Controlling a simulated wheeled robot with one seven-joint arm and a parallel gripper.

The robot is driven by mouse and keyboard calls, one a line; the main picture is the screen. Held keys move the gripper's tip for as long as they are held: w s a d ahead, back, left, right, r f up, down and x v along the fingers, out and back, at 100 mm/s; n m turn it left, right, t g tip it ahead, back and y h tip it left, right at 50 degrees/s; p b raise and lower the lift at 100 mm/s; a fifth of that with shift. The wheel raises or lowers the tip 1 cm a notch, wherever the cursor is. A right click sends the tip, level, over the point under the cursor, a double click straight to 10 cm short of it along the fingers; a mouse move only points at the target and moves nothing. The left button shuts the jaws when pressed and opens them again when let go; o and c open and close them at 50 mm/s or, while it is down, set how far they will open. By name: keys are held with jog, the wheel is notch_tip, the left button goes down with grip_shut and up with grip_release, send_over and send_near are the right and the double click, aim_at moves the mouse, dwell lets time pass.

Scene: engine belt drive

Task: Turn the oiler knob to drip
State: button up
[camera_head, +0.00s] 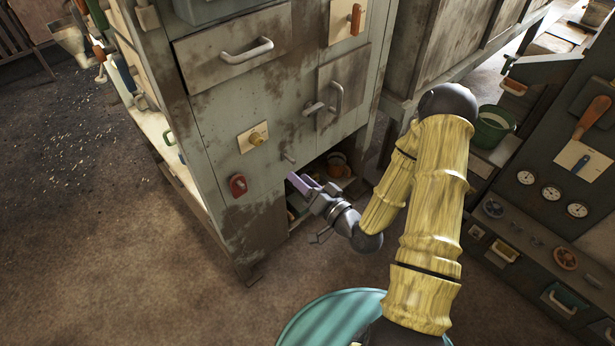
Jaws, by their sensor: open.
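A brass-coloured round knob (257,140) sits on a square cream plate on the front of the grey cabinet (222,130); it may be the oiler knob, but no label is readable. Its setting is too small to tell. My gripper (299,184), with purple fingers, is open, below and to the right of this knob, in front of the cabinet's low open compartment. It is apart from the knob and I see nothing held in it.
A red fitting (238,186) is on the cabinet's lower left. A drawer handle (247,51), a door handle (337,97) and an orange lever (356,19) stick out above. A gauge panel (552,215) stands at right.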

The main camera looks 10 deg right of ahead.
jog(key=shift+p+v, duration=0.6)
jog(key=shift+v, duration=0.25)
jog(key=shift+a, duration=0.1)
dwell(1.1)
